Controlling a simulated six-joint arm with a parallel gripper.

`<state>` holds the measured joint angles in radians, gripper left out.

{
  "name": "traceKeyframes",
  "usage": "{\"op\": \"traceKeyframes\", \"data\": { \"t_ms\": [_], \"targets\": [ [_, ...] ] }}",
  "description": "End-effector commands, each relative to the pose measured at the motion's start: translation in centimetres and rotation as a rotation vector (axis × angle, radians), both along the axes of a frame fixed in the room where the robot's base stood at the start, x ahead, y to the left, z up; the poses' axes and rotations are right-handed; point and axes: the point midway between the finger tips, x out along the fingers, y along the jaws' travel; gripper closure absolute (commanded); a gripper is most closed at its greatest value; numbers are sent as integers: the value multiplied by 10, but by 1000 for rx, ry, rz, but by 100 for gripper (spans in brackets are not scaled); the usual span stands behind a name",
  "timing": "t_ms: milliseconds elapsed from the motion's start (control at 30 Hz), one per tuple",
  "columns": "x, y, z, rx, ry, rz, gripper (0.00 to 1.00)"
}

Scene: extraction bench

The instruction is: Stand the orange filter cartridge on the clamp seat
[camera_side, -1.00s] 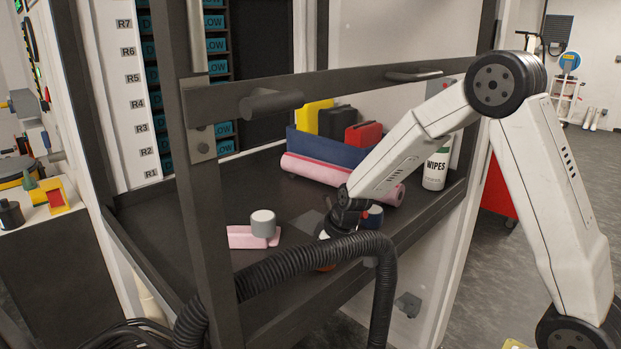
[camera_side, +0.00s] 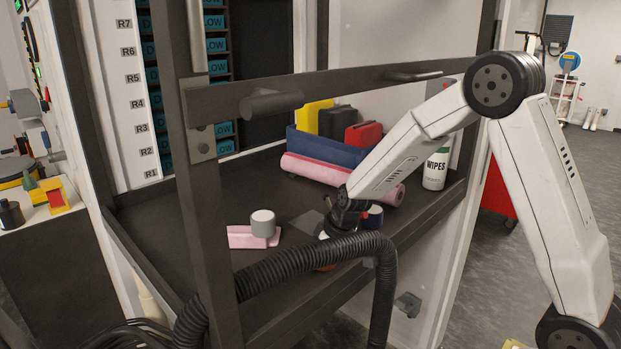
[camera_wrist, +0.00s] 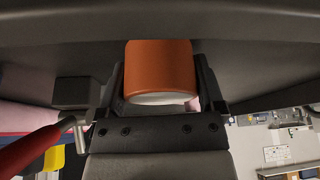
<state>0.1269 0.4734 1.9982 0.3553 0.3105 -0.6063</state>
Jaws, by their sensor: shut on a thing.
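The orange filter cartridge (camera_wrist: 160,68) is between the two fingers of my gripper (camera_wrist: 160,85) in the wrist view, with a pale end face showing. My gripper is shut on it.
A thick black hose (camera_side: 300,260) and the dark frame bar (camera_side: 330,90) cross in front of the bench. A grey-white cylinder (camera_side: 263,223) stands on a pink cloth (camera_side: 241,237). Behind are a pink roll (camera_side: 315,169), a blue bin (camera_side: 330,147) and a wipes canister (camera_side: 436,167).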

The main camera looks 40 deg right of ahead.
Motion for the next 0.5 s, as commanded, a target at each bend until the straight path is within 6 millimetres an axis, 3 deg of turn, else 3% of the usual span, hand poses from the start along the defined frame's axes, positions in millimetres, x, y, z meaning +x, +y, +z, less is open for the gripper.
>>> {"op": "traceKeyframes", "data": {
  "t_ms": [267, 500],
  "targets": [
    [1, 0, 7, 1, -3, 0, 88],
    [1, 0, 31, 1, -6, 1, 88]
  ]
}}
